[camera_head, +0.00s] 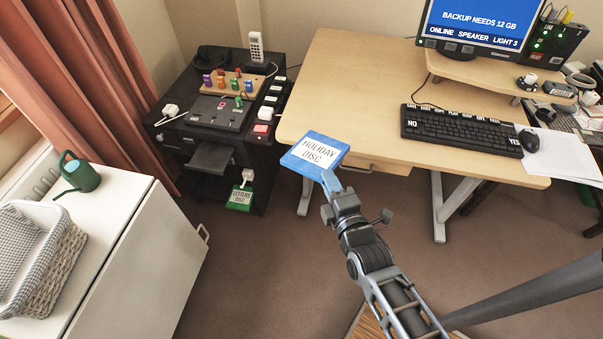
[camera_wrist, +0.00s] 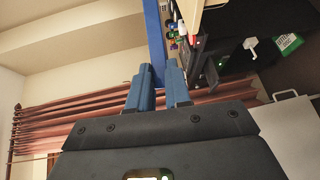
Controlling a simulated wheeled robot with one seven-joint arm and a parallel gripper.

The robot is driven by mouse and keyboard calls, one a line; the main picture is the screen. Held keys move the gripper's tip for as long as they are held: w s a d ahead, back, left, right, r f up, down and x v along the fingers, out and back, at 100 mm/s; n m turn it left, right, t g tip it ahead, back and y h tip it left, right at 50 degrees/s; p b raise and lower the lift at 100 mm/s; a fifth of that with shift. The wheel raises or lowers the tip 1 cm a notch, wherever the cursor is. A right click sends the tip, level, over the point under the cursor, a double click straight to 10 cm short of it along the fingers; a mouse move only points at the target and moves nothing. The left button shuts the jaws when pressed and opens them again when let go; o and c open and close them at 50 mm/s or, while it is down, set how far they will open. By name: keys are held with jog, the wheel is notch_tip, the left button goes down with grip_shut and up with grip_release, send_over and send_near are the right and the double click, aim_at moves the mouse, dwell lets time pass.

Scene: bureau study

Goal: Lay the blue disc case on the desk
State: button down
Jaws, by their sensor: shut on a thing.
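The blue disc case (camera_head: 315,153), with a white label reading HOLIDAY DISC, is held by my gripper (camera_head: 330,183) at its near edge. In the head view it overlaps the front left edge of the wooden desk (camera_head: 350,80); I cannot tell whether it touches the desk. In the wrist view the case shows as a narrow blue strip (camera_wrist: 156,45), seen edge-on beyond the fingertips of my gripper (camera_wrist: 160,75). The fingers are shut on it. Its underside is hidden in the head view.
A black keyboard (camera_head: 461,131), a mouse (camera_head: 529,141) and a monitor (camera_head: 483,22) occupy the desk's right side. The desk's left and middle are clear. A black cabinet (camera_head: 190,133) with small devices stands left.

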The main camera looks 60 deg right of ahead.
jog(key=s+m+g+h, duration=0.8)
jog(key=s+m+g, duration=0.3)
jog(key=g, duration=0.4)
jog(key=shift+m, duration=0.4)
jog(key=shift+r+g, duration=0.1)
jog(key=shift+g, duration=0.3)
jog(key=shift+w, duration=0.15)
